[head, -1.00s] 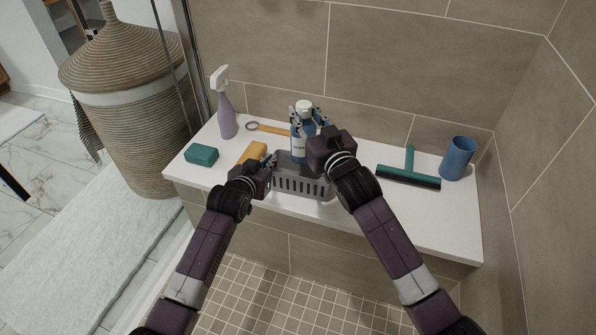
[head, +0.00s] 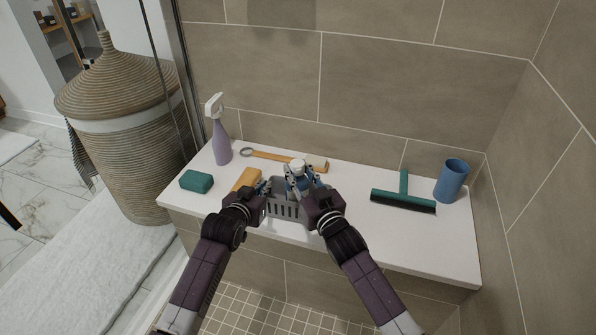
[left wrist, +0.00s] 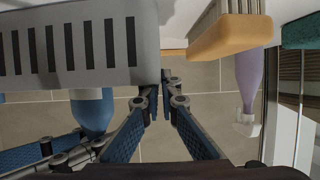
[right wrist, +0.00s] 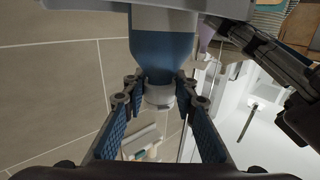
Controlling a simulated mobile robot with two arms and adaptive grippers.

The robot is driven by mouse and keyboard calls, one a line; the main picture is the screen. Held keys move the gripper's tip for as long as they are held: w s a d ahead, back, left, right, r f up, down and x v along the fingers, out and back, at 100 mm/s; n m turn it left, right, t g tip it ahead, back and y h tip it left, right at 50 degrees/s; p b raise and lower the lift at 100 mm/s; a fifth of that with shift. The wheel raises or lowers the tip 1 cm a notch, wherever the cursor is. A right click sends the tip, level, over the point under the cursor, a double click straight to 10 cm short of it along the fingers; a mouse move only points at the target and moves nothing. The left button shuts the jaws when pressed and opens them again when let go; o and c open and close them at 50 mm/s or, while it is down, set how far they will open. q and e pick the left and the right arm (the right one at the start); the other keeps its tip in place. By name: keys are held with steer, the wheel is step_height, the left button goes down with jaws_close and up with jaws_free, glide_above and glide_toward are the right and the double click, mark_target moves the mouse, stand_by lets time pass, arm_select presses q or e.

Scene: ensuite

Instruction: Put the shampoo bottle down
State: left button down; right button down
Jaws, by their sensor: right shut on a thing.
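The blue shampoo bottle (head: 299,184) with its white cap (head: 298,163) is upright at the grey slotted basket (head: 284,211) on the white ledge. My right gripper (head: 302,185) is shut on the bottle near its neck. In the right wrist view the bottle (right wrist: 162,48) appears upside down, its lower part hidden by the basket's edge. My left gripper (head: 264,188) is at the basket's left end. In the left wrist view its fingertips (left wrist: 161,90) are almost together at the end wall of the basket (left wrist: 80,45) and appear to pinch it.
Left on the ledge (head: 400,242) are a yellow sponge (head: 245,180), a teal block (head: 196,181) and a purple spray bottle (head: 221,143). A wooden-handled brush (head: 285,158) lies behind. A green squeegee (head: 403,200) and blue cup (head: 451,181) are at right.

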steer(key=c, duration=1.6)
jaws_free()
steer(key=shift+f, duration=0.1)
arm_select(q)
steer(key=shift+r, duration=0.1)
arm_select(e)
steer(key=v, duration=1.2)
arm_select(q)
steer(key=c, duration=2.6)
jaws_free()
steer(key=shift+c, duration=0.2)
steer(key=o, duration=0.6)
steer(key=shift+c, duration=0.2)
